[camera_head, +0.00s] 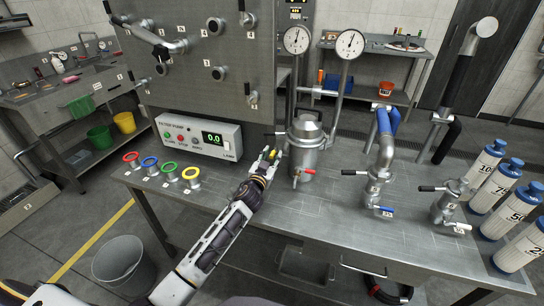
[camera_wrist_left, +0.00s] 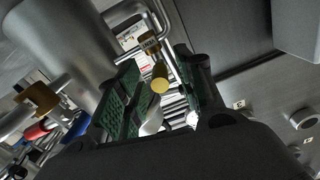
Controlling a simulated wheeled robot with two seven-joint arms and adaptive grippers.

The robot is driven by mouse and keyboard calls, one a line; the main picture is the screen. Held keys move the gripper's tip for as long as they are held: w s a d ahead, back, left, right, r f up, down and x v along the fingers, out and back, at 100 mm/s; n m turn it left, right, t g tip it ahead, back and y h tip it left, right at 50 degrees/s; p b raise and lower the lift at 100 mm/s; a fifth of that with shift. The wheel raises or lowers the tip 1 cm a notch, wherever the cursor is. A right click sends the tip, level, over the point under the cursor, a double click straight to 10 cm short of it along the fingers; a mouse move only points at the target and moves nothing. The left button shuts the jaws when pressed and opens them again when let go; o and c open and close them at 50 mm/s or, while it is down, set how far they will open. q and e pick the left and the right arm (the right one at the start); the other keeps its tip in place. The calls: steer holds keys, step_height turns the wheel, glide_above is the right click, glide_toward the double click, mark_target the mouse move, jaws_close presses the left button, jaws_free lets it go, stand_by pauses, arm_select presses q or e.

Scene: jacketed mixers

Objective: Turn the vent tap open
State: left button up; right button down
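A small tap with a yellow round end (camera_wrist_left: 159,82) and a brass-coloured collar with tiny lettering sits on a thin bent pipe. My left gripper (camera_head: 269,156) is beside the steel mixer vessel (camera_head: 306,143) on the bench. In the left wrist view its two green-padded fingers (camera_wrist_left: 160,98) stand apart, with the yellow end between them in the picture. I see no clear contact. The fingers partly hide the tap in the head view. My right gripper is not in view.
A red-handled valve (camera_head: 303,174) is low on the vessel's front. Two gauges (camera_head: 297,40) rise behind it. The pump box (camera_head: 200,136) and coloured rings (camera_head: 150,162) are left. Pipes with valves (camera_head: 377,180) and several bottles (camera_head: 520,242) stand right. The bench front (camera_head: 270,215) is clear.

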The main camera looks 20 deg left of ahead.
arm_select(q)
steer(key=shift+w, duration=0.45)
jaws_close()
